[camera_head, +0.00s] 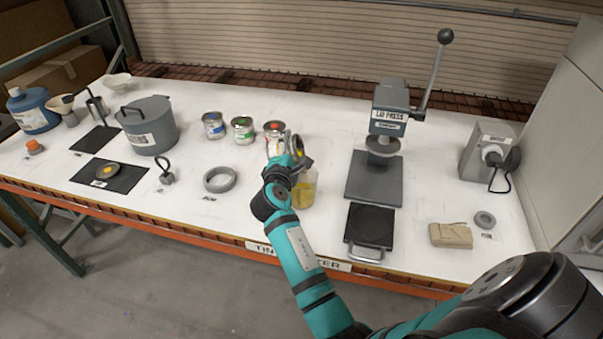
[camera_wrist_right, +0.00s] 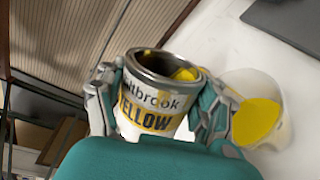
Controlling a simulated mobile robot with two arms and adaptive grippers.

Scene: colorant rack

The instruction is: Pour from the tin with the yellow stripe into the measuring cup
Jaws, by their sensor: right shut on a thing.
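The tin with the yellow stripe (camera_wrist_right: 150,112) is in my right gripper (camera_head: 289,160). In the wrist view its label reads YELLOW, and yellow paint shows inside its open mouth on the side toward the cup. The fingers close around the tin from both sides. The tin looks tilted against the table. The clear measuring cup (camera_head: 304,190) stands on the table just beside and below the gripper, partly hidden by it. The cup holds yellow paint, which also shows in the wrist view (camera_wrist_right: 257,121). I cannot see a stream between tin and cup. My left gripper is out of view.
Blue (camera_head: 213,125), green (camera_head: 243,130) and red (camera_head: 273,130) tins stand behind the gripper. The lid press (camera_head: 375,175) stands to the right, with a black plate (camera_head: 369,226) in front. Table is clear between the cup and press.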

